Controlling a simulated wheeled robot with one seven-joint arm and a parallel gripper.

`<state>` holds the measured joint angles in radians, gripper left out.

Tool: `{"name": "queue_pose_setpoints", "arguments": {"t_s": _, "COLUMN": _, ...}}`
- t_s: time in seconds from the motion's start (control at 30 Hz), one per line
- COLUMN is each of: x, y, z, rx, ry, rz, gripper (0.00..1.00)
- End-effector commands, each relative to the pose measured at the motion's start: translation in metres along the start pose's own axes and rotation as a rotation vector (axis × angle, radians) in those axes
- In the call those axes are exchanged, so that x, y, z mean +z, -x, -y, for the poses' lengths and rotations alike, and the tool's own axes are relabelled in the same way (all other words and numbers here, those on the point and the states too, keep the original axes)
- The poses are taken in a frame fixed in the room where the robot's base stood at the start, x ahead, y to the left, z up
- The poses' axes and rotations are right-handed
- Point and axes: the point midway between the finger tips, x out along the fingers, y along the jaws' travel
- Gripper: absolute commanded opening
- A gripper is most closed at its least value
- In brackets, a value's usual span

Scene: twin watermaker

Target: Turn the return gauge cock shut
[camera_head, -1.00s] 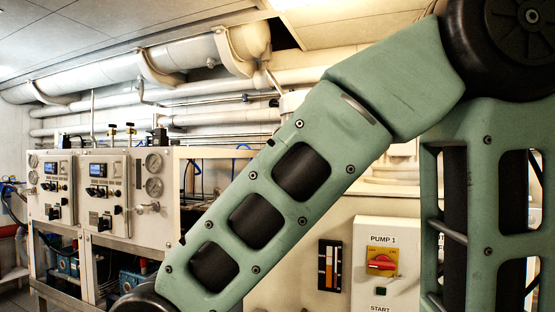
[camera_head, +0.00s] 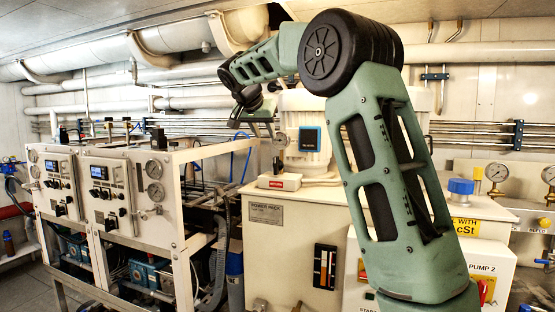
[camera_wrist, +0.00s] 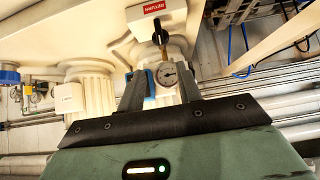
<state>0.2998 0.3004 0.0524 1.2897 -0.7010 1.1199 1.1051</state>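In the wrist view the return gauge (camera_wrist: 168,73) is a small round white dial. The black handle of its cock (camera_wrist: 158,30) shows beyond it, close to a red label (camera_wrist: 154,8) that reads upside down. The handle stands roughly upright in the picture. My gripper (camera_wrist: 162,70) is open and empty; its two fingers are apart, with the gauge seen between them. I cannot tell the depth between fingertips and cock. In the head view my gripper (camera_head: 258,127) is small, above the power pack's top; the red label (camera_head: 284,183) shows there, but the cock is unclear.
The cream power pack (camera_head: 265,240) carries a ribbed motor (camera_head: 305,130) close to my gripper. A panelled watermaker rack (camera_head: 110,190) stands at left. Pipes (camera_head: 180,100) run along the wall behind. Gauges (camera_head: 497,172) and a blue-capped fitting (camera_head: 460,187) are at right.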

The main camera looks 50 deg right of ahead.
Motion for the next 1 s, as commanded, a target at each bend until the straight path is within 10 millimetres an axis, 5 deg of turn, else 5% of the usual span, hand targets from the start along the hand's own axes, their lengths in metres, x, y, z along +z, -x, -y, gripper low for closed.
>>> {"name": "queue_pose_setpoints", "arguments": {"t_s": 0.7, "x": 0.001, "y": -0.133, "z": 0.001, "rx": 0.001, "ry": 0.007, "rz": 0.007, "gripper": 0.35}}
{"name": "queue_pose_setpoints", "arguments": {"t_s": 1.0, "x": 0.002, "y": -0.166, "z": 0.001, "rx": -0.002, "ry": 0.005, "rz": 0.004, "gripper": 0.35}}
